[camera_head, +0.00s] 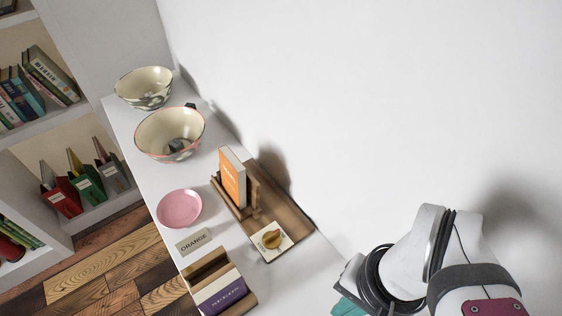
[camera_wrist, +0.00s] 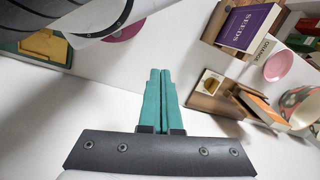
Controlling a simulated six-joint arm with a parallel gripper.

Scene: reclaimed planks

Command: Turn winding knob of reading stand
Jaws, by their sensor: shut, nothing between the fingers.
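The wooden reading stand (camera_head: 292,215) sits on the white shelf top against the wall and holds an upright orange book (camera_head: 232,178). Its brass-coloured winding knob (camera_head: 271,239) is on a pale square plate at the stand's near end. In the wrist view the stand (camera_wrist: 228,98) is right of my fingers, with the knob (camera_wrist: 209,83) at its left end. My gripper (camera_wrist: 160,72) has teal fingers pressed together, empty and apart from the knob. In the head view my gripper (camera_head: 347,306) is partly cut off at the bottom edge, right of the stand.
A book holder with a purple book (camera_head: 222,295), an ORANGE card (camera_head: 194,242) and a pink plate (camera_head: 180,209) stand left of the reading stand. Two patterned bowls (camera_head: 170,133) (camera_head: 144,88) are farther back. The white surface between my fingers and the stand looks clear.

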